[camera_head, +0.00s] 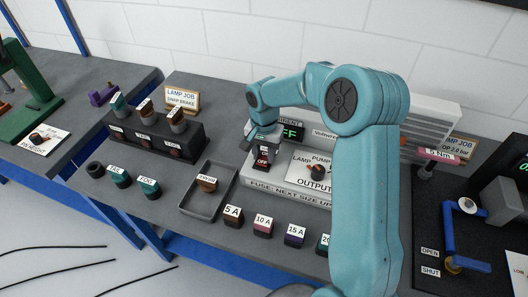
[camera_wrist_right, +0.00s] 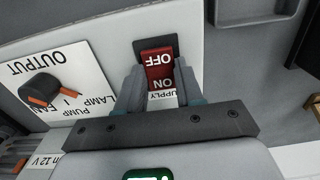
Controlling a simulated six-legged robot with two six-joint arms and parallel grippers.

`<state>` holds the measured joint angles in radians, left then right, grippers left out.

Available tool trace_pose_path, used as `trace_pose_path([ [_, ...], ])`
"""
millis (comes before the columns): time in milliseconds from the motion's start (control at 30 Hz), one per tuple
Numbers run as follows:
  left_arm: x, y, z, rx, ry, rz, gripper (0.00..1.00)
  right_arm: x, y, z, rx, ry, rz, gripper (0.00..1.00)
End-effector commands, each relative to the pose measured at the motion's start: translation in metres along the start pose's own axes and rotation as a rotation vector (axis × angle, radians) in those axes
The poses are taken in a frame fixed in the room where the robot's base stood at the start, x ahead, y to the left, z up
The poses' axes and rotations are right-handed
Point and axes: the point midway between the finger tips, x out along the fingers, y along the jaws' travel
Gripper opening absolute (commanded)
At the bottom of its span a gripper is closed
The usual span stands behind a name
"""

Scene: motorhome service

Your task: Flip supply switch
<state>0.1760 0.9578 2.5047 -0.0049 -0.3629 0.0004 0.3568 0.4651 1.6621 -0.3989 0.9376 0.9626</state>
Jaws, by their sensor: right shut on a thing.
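The supply switch (camera_head: 262,160) is a small red rocker on the pale power unit (camera_head: 300,188). In the wrist view the rocker (camera_wrist_right: 158,66) shows OFF and ON lettering upside down, with a partly hidden SUPPLY label beside it. My right gripper (camera_head: 263,143) reaches down over the switch from above. In the wrist view its fingers (camera_wrist_right: 158,88) sit on both sides of the rocker, shut on it. A green display (camera_head: 292,131) behind it reads what looks like OFF. My left gripper is not in view.
The OUTPUT knob (camera_head: 318,172) is right of the switch. Fuses (camera_head: 263,227) stand along the front, and a grey tray (camera_head: 207,207) lies at left. A black rack (camera_head: 150,140) is farther left. A blue-handled valve (camera_head: 455,235) is at right.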

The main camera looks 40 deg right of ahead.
Motion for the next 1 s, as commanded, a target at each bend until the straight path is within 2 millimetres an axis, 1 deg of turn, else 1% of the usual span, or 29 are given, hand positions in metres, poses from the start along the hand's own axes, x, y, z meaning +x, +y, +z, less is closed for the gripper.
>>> trace_pose_path([
  [33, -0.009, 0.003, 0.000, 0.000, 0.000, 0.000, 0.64, -0.004, 0.001, -0.002, 0.004, -0.024, 0.004, 0.06],
  [100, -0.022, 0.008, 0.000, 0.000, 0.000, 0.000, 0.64, -0.007, 0.001, -0.005, 0.006, -0.082, 0.005, 0.06],
  [200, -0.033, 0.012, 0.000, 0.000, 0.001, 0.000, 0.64, -0.005, 0.001, -0.007, 0.005, -0.172, 0.005, 0.06],
  [300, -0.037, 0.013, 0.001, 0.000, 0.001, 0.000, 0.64, -0.002, 0.001, -0.009, 0.004, -0.231, 0.003, 0.06],
  [400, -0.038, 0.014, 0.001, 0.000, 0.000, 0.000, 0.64, 0.000, 0.001, -0.009, 0.002, -0.255, -0.001, 0.06],
  [667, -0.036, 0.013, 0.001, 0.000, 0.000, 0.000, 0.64, 0.000, 0.000, -0.009, 0.001, -0.256, -0.002, 0.06],
  [700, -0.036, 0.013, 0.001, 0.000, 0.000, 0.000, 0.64, 0.000, 0.000, -0.009, 0.001, -0.255, -0.002, 0.49],
  [733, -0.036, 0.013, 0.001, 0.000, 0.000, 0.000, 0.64, 0.000, 0.000, -0.009, 0.001, -0.255, -0.002, 0.59],
  [767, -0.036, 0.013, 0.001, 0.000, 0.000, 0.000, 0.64, 0.000, 0.000, -0.009, 0.001, -0.256, -0.001, 0.62],
  [1000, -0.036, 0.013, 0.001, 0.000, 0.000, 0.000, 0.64, 0.000, 0.000, -0.008, 0.001, -0.257, -0.001, 0.62],
])
